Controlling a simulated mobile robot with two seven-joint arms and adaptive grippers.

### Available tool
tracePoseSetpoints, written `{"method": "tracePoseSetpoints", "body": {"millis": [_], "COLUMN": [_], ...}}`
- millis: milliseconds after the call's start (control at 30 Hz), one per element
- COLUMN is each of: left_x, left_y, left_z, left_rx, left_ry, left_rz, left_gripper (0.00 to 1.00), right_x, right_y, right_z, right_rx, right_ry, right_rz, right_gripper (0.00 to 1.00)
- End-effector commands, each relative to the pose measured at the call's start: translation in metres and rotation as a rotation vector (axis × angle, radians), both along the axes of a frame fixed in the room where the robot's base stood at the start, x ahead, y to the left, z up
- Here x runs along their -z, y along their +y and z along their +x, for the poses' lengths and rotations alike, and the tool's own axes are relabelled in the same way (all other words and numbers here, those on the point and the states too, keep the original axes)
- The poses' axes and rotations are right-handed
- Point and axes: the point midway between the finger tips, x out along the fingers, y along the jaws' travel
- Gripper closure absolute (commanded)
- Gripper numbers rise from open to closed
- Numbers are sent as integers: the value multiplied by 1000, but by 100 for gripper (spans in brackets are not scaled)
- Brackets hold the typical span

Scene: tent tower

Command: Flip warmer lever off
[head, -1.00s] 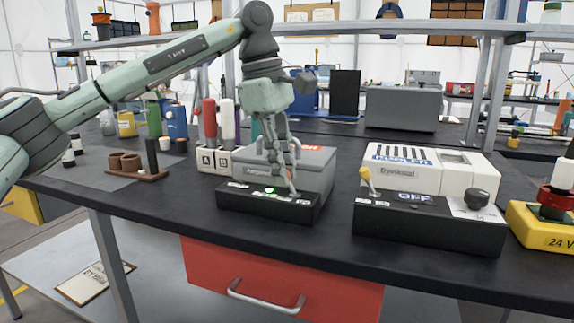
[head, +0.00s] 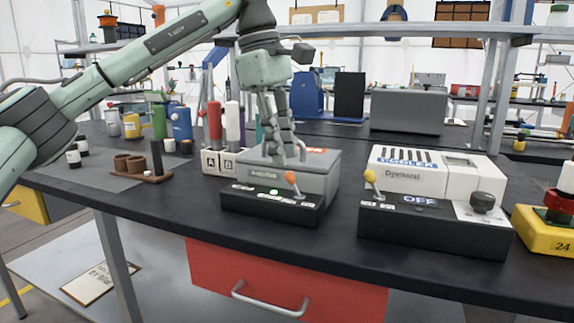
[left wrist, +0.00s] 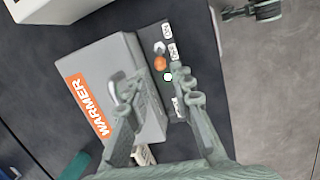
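The warmer (head: 318,183) is a grey box with a black control panel (head: 244,197) along its front. Its lever (head: 291,178) has an orange knob and leans left on the panel; a small light left of it glows green. In the left wrist view the orange knob (left wrist: 160,63) and an orange WARMER label (left wrist: 88,106) show. My left gripper (head: 285,157) is over the grey box, behind the lever. Its fingers are apart with nothing between them, and it looks clear of the knob. It also shows in the left wrist view (left wrist: 155,80). My right gripper is out of view.
Right of the warmer stands a white cooler (head: 430,172) with a yellow-knobbed lever (head: 371,178) and an OFF display. A yellow box (head: 545,236) is at the far right. Red and white bottles (head: 215,122) stand in a rack on the left.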

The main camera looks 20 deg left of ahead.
Motion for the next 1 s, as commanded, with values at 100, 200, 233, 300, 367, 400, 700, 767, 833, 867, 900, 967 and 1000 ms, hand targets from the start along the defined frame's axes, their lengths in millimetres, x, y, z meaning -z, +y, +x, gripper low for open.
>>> {"method": "tracePoseSetpoints", "body": {"millis": [100,200,233,300,367,400,700,767,833,867,900,967,1000], "left_x": [-28,-46,-51,-61,-67,-70,-75,-75,-75,-74,-74,-74,-74], "left_y": [4,8,9,12,13,13,15,15,15,15,15,15,15], "left_z": [-2,-4,-4,-5,-5,-5,-6,-6,-6,-6,-6,-6,-6], "left_rx": [0,1,1,-1,-1,0,1,1,1,1,1,1,1], "left_ry": [-3,-2,-2,-1,-1,-1,1,1,1,1,1,1,1], "left_rz": [-2,-2,-2,-1,-1,-1,-1,-1,-1,-1,-1,-1,-1], "left_gripper": [77,77,77,77,77,77,77,77,77,77,77,77,77], "right_x": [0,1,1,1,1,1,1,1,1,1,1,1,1], "right_y": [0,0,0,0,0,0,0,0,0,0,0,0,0], "right_z": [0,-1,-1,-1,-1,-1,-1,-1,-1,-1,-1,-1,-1], "right_rx": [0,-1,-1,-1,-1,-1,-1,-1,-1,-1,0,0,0], "right_ry": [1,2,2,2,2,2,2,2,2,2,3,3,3], "right_rz": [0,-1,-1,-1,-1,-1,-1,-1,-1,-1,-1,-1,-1], "right_gripper": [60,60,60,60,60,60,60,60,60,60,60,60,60]}}
